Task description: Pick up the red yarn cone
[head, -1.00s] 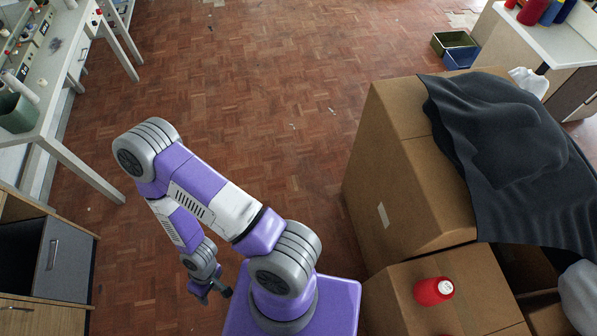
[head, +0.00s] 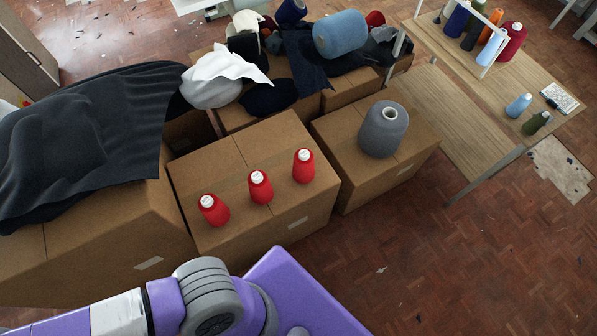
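Three red yarn cones stand upright in a slanting row on top of a closed cardboard box (head: 200,170): the left cone (head: 214,213), the middle cone (head: 261,190) and the right cone (head: 303,168). Each has a pale top. They stand apart from one another, near the box's front edge. One of my purple and grey arms shows at the bottom of the head view, below the box, but neither gripper is in view. Nothing of mine touches the cones.
A big grey cone (head: 383,131) stands on the box to the right. Dark cloth (head: 90,130) drapes the left box. Behind, boxes carry cloth and a large blue spool (head: 340,35). A wooden table (head: 490,90) holds more cones. The floor (head: 400,260) at lower right is clear.

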